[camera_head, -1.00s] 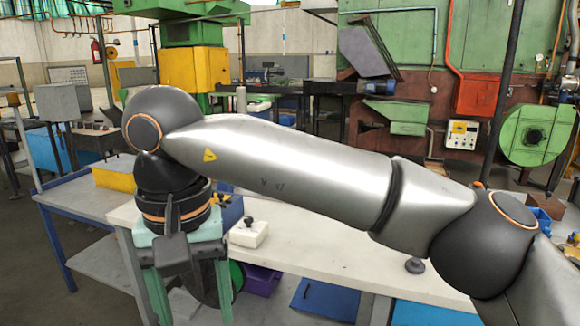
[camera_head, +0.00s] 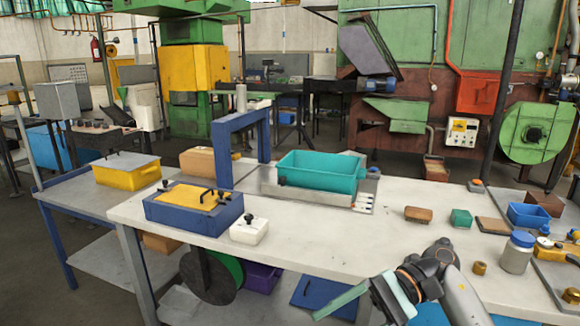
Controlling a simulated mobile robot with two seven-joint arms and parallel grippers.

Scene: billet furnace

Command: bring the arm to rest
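My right arm comes in at the bottom right, low in front of the white workbench (camera_head: 310,243). Its gripper (camera_head: 371,298) is near the bottom edge of the picture, in front of the bench's near edge. The two mint-green fingers stand well apart, with nothing seen between them. The lower part of the gripper is cut off by the picture edge. My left gripper is not in view.
On the bench are a teal bin (camera_head: 318,176), a blue box with a yellow top (camera_head: 193,208), a white block (camera_head: 249,231), a brown block (camera_head: 418,214) and a jar (camera_head: 517,252). The bench's front middle is clear. A yellow box (camera_head: 126,170) sits on the left table.

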